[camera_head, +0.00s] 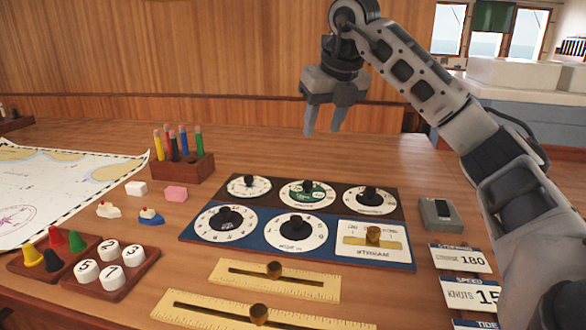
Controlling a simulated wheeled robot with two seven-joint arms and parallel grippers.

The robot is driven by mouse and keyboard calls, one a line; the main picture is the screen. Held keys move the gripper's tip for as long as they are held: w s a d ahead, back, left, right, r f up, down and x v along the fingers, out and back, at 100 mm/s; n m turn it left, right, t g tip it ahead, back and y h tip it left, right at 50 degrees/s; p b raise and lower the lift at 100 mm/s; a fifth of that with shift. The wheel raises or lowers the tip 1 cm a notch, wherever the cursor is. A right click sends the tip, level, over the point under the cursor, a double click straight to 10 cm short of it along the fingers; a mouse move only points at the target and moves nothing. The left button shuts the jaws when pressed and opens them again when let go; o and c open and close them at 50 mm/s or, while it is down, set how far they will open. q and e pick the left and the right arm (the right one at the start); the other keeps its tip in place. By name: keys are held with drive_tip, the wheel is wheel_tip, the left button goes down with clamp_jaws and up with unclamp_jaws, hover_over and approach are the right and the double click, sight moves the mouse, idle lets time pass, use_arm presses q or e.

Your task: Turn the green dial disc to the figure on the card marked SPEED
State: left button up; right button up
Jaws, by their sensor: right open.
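The green dial disc (318,187) sits in the top middle of the dial panel (295,260), inside a white ring with a black knob at its centre. Its fine markings are too small to read. The card marked SPEED (468,293) lies at the lower right and reads KNOTS 15; my right arm covers its right end, so I cannot tell if more figures follow. My right gripper (324,130) is open and empty, pointing down above and behind the panel, apart from the green disc. My left gripper is not in view.
Other dials with black knobs surround the green one, with a slider plate (373,254) at lower right. A card reading 180 (459,260) lies above the SPEED card. A grey box (440,214), pencil holder (182,167) and brass-knobbed rulers (275,282) stand around the panel.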

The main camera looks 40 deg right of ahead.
sight(308, 182)
drive_tip(key=x, duration=1.5)
drive_tip(key=shift+s, duration=0.2)
clamp_jaws()
